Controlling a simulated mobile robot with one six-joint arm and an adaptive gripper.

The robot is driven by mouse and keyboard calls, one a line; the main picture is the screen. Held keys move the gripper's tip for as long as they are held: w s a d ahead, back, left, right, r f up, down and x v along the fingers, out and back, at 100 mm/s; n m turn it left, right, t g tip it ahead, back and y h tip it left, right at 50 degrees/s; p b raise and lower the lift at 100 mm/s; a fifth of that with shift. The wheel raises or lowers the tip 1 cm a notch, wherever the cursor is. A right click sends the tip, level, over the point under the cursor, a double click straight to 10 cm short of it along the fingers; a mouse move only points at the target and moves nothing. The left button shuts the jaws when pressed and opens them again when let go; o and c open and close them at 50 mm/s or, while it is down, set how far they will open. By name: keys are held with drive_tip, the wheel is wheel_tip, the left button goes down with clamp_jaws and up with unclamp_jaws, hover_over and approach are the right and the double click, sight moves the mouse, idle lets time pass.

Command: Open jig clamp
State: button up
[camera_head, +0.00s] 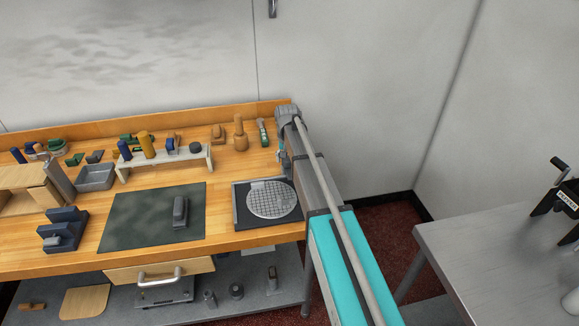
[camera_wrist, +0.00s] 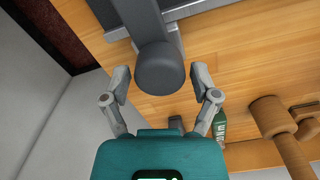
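The jig (camera_head: 240,216) is a dark square base with a round gridded plate (camera_head: 272,200), at the right end of the wooden bench. In the wrist view a dark grey bar with a rounded knob, apparently the clamp handle (camera_wrist: 160,66), reaches from the jig's edge (camera_wrist: 198,7). My gripper (camera_wrist: 161,77) is open, with one finger on each side of the knob and a narrow gap seen at each side. In the head view my gripper (camera_head: 283,160) is at the jig's back right corner, and the clamp is mostly hidden there.
A wooden mallet (camera_head: 240,133) and a green-handled tool (camera_head: 262,132) stand behind the jig; both also show in the wrist view. A dark mat (camera_head: 140,220) with a grey block (camera_head: 180,211) lies to the left. A grey table (camera_head: 480,262) stands at the right.

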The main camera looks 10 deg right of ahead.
drive_tip(key=c, duration=0.8)
drive_tip(key=shift+n, duration=1.3)
drive_tip(key=shift+c, duration=0.2)
drive_tip(key=shift+n, duration=2.5)
